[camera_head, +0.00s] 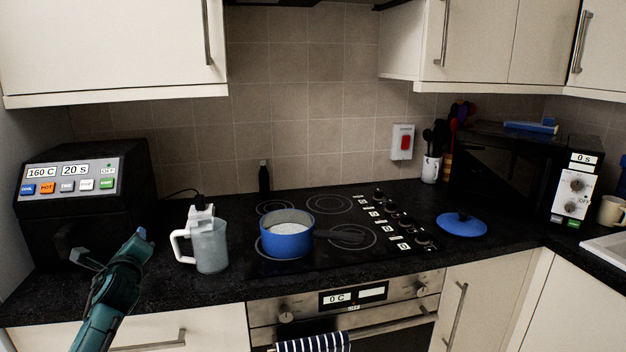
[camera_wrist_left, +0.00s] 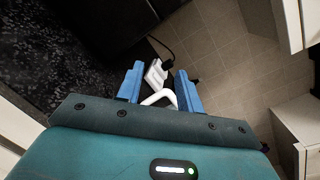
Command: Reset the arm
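My left gripper (camera_head: 112,247) is at the lower left of the head view, in front of the counter. In the left wrist view its two blue fingers (camera_wrist_left: 159,70) stand apart with nothing held between them. The white handle of a jug shows beyond the fingers in that view. The jug (camera_head: 211,248), grey and translucent with a white handle, stands upright on the counter to the right of the gripper, apart from it. My right gripper is in neither view.
A blue pan (camera_head: 287,242) with white contents sits on the black hob (camera_head: 330,205). A black appliance (camera_head: 85,215) stands at left, near my left arm. A blue lid (camera_head: 462,224) lies right of the hob. A microwave (camera_head: 510,170) stands at right. Wall cupboards (camera_head: 110,45) hang above.

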